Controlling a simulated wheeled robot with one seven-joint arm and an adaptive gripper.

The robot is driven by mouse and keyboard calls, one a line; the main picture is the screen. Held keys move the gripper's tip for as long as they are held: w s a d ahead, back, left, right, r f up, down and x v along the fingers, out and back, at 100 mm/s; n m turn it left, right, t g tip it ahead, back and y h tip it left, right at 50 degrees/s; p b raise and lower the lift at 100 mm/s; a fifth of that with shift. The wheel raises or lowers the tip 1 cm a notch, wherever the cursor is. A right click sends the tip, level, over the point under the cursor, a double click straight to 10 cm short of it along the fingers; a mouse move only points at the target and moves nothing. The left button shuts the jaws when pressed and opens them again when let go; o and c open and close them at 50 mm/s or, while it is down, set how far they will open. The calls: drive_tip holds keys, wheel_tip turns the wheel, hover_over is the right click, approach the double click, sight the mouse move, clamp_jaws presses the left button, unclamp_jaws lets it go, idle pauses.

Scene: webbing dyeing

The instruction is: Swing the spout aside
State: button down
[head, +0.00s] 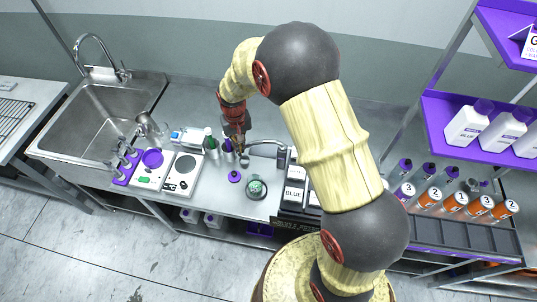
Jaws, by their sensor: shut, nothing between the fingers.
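A thin silver spout (265,143) reaches left from the dispenser block marked BLUE (294,180), partly behind my arm. My gripper (241,150) points down at the spout's left end and is shut with nothing in it. At this size I cannot tell whether the fingers touch the spout. A round dark green-topped container (257,187) stands on the counter below the spout. Another curved spout, the sink faucet (92,44), stands at the far left over the metal sink (115,115). My arm hides the counter to the right of the dispenser.
A white scale (182,175), a device with a purple dish (152,160) and a purple rack (125,168) stand left on the counter. Small bottles (211,146) crowd near my gripper. A purple-capped piece (235,177) lies in front. Numbered bottles (430,197) and a purple shelf (465,148) are right.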

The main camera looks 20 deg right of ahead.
drive_tip(key=shift+w, duration=0.25)
wheel_tip(320, 180, up, 7)
drive_tip(key=p, duration=0.4)
idle(1.1)
idle(0.4)
drive_tip(key=s+d+r+t+b, duration=0.1)
drive_tip(key=s+r+b, duration=0.3)
drive_tip(key=s+b, duration=0.5)
drive_tip(key=s+d+r+n+t+b, duration=0.1)
drive_tip(key=s+r+t+b, duration=0.3)
drive_tip(key=s+b, duration=0.6)
drive_tip(key=s+d, duration=0.1)
drive_tip(key=s, duration=0.7)
drive_tip(key=shift+r+t, duration=0.2)
drive_tip(key=shift+t, duration=0.1)
